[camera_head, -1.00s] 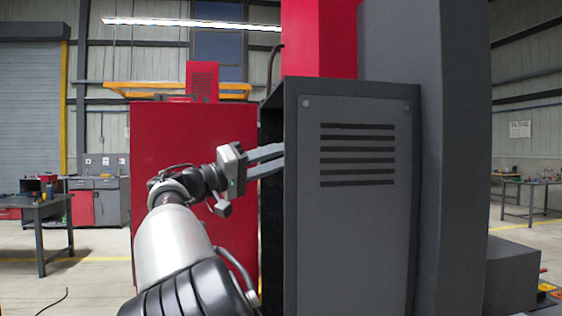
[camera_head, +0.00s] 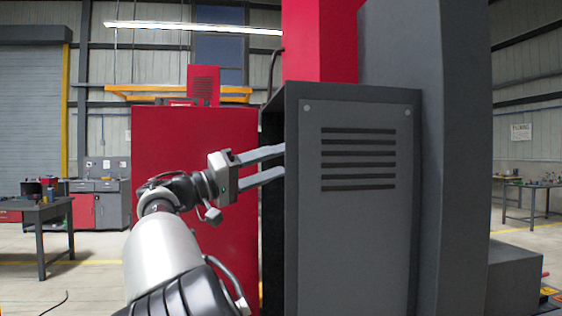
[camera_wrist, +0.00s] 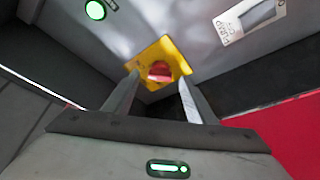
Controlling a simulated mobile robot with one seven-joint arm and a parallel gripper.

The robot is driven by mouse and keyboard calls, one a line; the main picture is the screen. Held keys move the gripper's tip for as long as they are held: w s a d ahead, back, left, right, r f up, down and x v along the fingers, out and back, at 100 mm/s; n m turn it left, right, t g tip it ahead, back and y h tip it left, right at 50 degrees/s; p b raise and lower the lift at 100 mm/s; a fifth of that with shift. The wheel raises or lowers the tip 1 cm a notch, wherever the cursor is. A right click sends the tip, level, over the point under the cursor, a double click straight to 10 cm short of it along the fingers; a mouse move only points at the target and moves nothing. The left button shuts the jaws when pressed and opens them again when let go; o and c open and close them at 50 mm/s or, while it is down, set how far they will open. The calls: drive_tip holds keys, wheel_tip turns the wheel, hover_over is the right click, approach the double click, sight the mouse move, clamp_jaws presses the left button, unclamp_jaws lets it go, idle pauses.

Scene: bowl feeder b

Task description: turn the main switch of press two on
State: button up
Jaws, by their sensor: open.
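The main switch (camera_wrist: 160,71) shows in the wrist view as a red knob on a yellow plate (camera_wrist: 176,52), fixed to a grey panel. My gripper (camera_wrist: 157,86) is open, with one finger on each side of the red knob in that view. I cannot tell whether the fingers touch it. In the head view my gripper (camera_head: 284,161) reaches to the left edge of a grey cabinet (camera_head: 350,240). The fingertips are at or behind its edge, and the switch is hidden there.
A lit green lamp (camera_wrist: 95,10) and a white-framed label or display (camera_wrist: 250,18) are on the same panel. A red machine body (camera_head: 190,150) stands left of the cabinet. A workbench (camera_head: 45,210) is at far left.

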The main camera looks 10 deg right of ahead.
drive_tip(key=p+v, duration=0.2)
drive_tip(key=v, duration=1.3)
drive_tip(key=shift+a, duration=0.15)
drive_tip(key=shift+s+f, duration=0.1)
drive_tip(key=shift+s, duration=0.1)
